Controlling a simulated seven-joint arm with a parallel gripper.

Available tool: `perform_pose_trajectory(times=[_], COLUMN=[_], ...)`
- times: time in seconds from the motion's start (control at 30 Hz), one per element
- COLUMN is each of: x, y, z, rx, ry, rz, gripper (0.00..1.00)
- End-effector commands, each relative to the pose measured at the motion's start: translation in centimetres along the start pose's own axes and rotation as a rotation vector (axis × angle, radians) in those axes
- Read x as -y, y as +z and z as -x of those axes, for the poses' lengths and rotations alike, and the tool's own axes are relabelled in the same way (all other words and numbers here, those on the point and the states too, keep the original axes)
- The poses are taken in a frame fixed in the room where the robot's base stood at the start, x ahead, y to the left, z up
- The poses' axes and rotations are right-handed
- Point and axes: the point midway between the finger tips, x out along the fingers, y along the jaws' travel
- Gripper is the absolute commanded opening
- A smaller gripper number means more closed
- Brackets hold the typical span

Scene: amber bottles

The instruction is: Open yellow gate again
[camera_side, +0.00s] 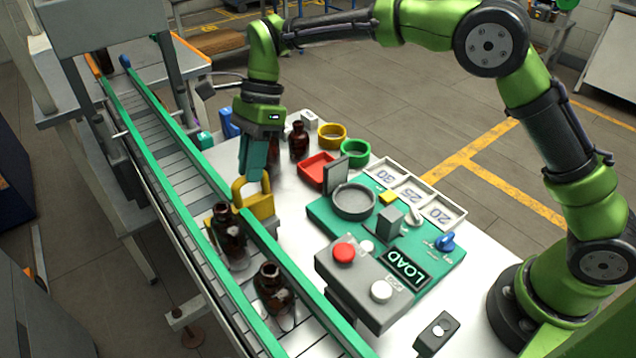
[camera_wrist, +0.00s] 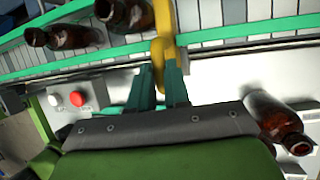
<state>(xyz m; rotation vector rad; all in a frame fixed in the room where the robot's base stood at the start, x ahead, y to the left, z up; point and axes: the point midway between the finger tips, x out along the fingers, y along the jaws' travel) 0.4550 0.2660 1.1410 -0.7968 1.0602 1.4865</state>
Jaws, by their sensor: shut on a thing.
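The yellow gate (camera_side: 256,202) is at the conveyor's near green rail, with its looped handle standing up. Its bar reaches across the belt, partly hidden behind a bottle in the side view. In the wrist view the yellow gate (camera_wrist: 161,22) runs from between my fingers up over the belt. My gripper (camera_side: 255,178) points down with its teal fingers on the handle. In the wrist view my gripper (camera_wrist: 163,72) is closed around the handle's near end.
More bottles (camera_side: 299,142) stand on the table behind my gripper. A green station (camera_side: 325,208) with a control box (camera_side: 362,285) is to the right.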

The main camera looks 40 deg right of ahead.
Motion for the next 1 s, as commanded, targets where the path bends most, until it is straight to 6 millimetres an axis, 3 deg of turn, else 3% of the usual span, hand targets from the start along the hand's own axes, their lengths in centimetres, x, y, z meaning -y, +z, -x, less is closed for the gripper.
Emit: perform_pose_trajectory(times=[0.13, 0.4, 0.77, 0.8, 0.93, 1.0], x=[0.1, 0.0, -0.1, -0.1, -0.1, -0.1], y=[-0.8, -5.5, -6.4, -6.5, -6.4, -6.3], z=[0.4, 2.4, 2.7, 2.7, 2.6, 2.6], rx=[0.000, 0.000, -0.004, -0.005, -0.003, -0.003], ry=[-0.002, -0.001, 0.001, 0.001, 0.001, 0.001], rz=[-0.002, -0.005, -0.006, -0.007, -0.005, -0.004], gripper=[0.00, 0.00, 0.00, 0.21, 0.41, 0.42])
